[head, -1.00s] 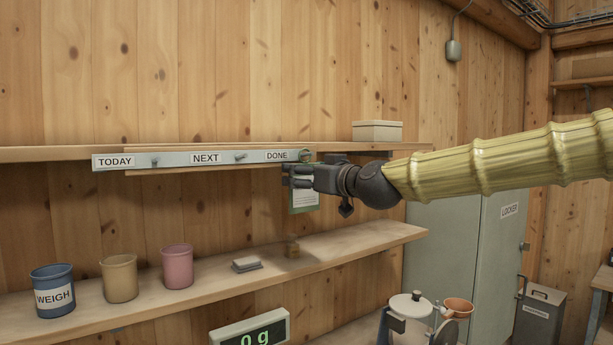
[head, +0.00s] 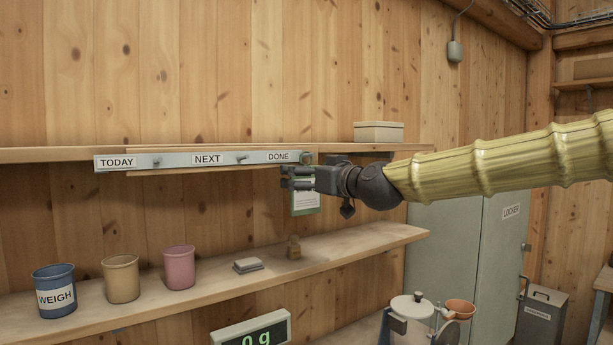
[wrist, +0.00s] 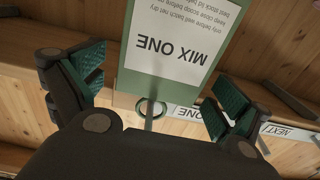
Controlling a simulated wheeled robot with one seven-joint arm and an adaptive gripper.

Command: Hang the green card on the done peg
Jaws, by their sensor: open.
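The green card (head: 306,203) hangs upright below the DONE label (head: 278,156), at the right end of the peg rail. In the wrist view the card (wrist: 165,50) appears upside down, with a white "MIX ONE" sheet. Its green ring (wrist: 152,108) appears to be around the done peg (wrist: 149,122), though the exact seating is hard to see. My gripper (head: 285,178) is open in front of the card. In the wrist view its two fingers stand apart on either side of the card, with visible gaps. In the head view the gripper hides the card's upper part.
The grey rail (head: 130,163) also carries TODAY and NEXT pegs. A box (head: 378,132) stands on the upper shelf. Space around the card is clear.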

